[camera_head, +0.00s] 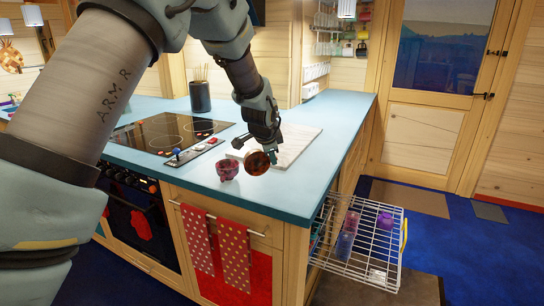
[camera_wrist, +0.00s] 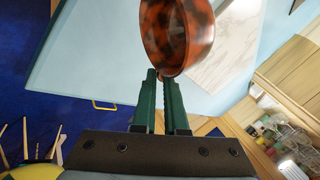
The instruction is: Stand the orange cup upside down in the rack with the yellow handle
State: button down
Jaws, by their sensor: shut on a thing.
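My gripper (camera_head: 271,152) is shut on the orange cup (camera_head: 256,162), a mottled orange-brown cup held above the blue counter near its corner. In the wrist view the cup (camera_wrist: 178,36) is at the tips of the two green fingers (camera_wrist: 160,84), tilted, with part of its open mouth showing. The white wire rack (camera_head: 362,241) is pulled out below the counter at the right. Its yellow handle (camera_head: 405,236) is at the outer right end, and a yellow handle (camera_wrist: 104,105) also shows in the wrist view. The rack holds a few purple and clear cups.
A purple-pink cup (camera_head: 227,169) stands on the counter just left of the held cup. A pale board (camera_head: 290,145) lies behind it. The stove (camera_head: 172,132) is to the left. Red dotted towels (camera_head: 233,250) hang on the front.

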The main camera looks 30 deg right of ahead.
jog(key=shift+f+b, duration=1.4)
jog(key=shift+f, duration=1.45)
jog(key=c, duration=0.9)
grip_release()
jog(key=b+v, duration=0.3)
jog(key=v, duration=0.7)
jog(key=shift+s+a+r, duration=0.15)
jog(key=shift+a+r, duration=0.1)
jog(key=shift+r, duration=0.05)
